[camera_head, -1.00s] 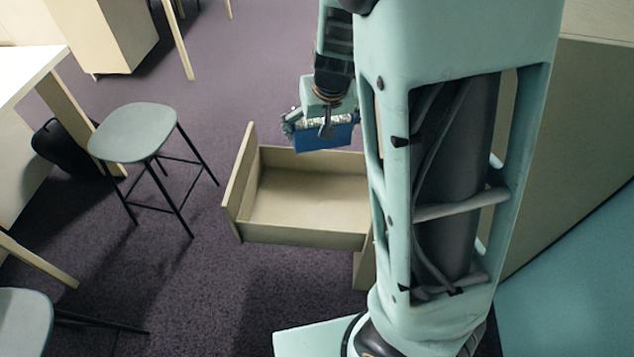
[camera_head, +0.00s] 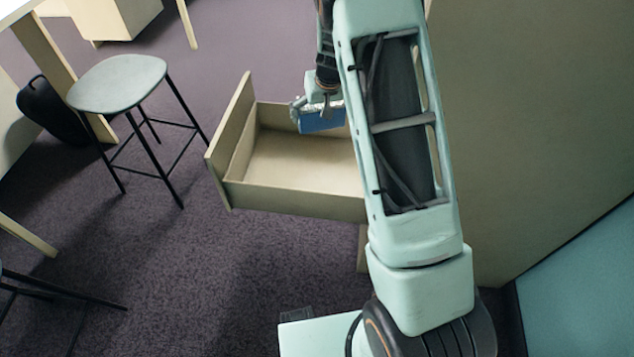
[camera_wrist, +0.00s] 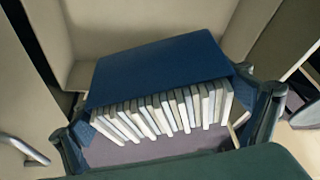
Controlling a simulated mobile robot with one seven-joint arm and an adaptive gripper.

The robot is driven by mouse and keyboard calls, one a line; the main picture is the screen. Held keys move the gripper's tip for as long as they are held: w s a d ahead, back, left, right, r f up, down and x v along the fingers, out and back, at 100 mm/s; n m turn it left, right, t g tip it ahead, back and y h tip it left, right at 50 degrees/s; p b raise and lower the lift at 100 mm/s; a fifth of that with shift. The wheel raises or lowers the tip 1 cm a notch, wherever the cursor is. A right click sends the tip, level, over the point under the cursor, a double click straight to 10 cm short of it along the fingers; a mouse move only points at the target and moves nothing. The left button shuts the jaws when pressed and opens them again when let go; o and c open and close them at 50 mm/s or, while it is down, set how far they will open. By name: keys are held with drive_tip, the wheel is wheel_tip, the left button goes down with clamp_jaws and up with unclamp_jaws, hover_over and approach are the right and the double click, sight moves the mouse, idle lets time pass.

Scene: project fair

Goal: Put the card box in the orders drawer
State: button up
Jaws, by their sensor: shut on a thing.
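The card box (camera_head: 322,121) is blue, with a row of pale cards showing at its open side in the wrist view (camera_wrist: 160,62). My gripper (camera_head: 322,105) is shut on it; in the wrist view a finger shows on each side of the box. The orders drawer (camera_head: 292,187) is a pale wooden drawer, pulled open, with a tall front panel at its left. In the head view the box appears over the drawer's far part, near the back wall. Whether it touches the drawer floor I cannot tell. My arm hides the drawer's right end.
A stool (camera_head: 118,82) with black legs stands left of the drawer. A black bag (camera_head: 50,110) is on the floor behind it. A large pale panel (camera_head: 530,110) rises at the right. Carpet (camera_head: 190,270) in front of the drawer is clear.

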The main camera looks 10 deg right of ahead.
drive_tip(key=b, duration=1.1)
hover_over(315, 174)
drive_tip(key=s, duration=0.2)
wheel_tip(315, 174, down, 22)
drive_tip(key=f, duration=0.1)
drive_tip(key=f+b, duration=0.1)
drive_tip(key=f, duration=0.2)
drive_tip(key=f+b, duration=0.1)
drive_tip(key=f, duration=0.2)
drive_tip(key=f+b, duration=0.1)
drive_tip(key=f, duration=0.2)
drive_tip(key=shift+w+f, duration=0.25)
drive_tip(key=shift+f, duration=0.05)
drive_tip(key=shift+f, duration=0.15)
drive_tip(key=o, duration=1.1)
drive_tip(key=shift+o, duration=0.2)
drive_tip(key=shift+s+r, duration=0.1)
drive_tip(key=shift+r, duration=0.4)
drive_tip(key=p+v, duration=0.3)
drive_tip(key=v, duration=0.8)
